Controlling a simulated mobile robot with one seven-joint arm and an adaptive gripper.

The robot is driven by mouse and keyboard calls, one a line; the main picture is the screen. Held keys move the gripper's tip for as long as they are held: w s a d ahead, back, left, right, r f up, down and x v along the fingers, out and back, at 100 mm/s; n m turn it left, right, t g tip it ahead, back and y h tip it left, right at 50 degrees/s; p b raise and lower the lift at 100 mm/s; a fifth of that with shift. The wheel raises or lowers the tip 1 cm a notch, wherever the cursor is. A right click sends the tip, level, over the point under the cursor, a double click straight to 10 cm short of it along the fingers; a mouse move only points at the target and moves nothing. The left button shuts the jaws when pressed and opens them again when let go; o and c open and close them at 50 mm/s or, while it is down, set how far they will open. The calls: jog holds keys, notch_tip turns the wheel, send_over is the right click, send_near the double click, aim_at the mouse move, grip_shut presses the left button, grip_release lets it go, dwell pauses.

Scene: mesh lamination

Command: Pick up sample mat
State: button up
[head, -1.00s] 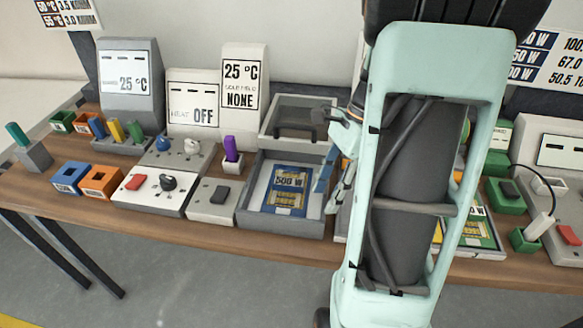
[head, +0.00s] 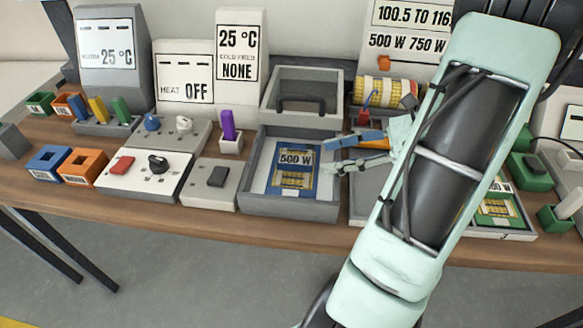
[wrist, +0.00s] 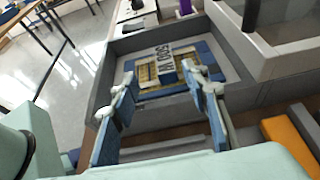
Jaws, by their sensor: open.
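A blue-bordered sheet marked 500 W with a yellow grid patch, which looks like the sample mat (head: 290,168), lies on a pale sheet inside an open grey tray (head: 290,207). My gripper (head: 330,156) is open and empty, just right of the mat at the tray's right side. In the wrist view the mat (wrist: 147,78) shows beyond and between the two spread blue fingers (wrist: 159,72), inside the tray (wrist: 125,47). The fingers partly cover its near side in that view. I cannot tell the exact height of the fingertips above the tray.
The tray's walls stand around the mat. A grey lid with a dark handle (head: 302,103) is raised behind it. A white box with a dark button (head: 215,178) stands left. A yellow mesh roll (head: 383,92) and an orange piece (wrist: 290,135) are near my arm.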

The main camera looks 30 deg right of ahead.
aim_at(297, 160)
jog(key=x, duration=0.4)
jog(key=shift+w+a, duration=0.1)
jog(key=shift+a, duration=0.05)
jog(key=x, duration=0.2)
jog(key=b+x, duration=0.1)
jog(key=x, duration=0.2)
jog(key=shift+w, duration=0.35)
grip_shut()
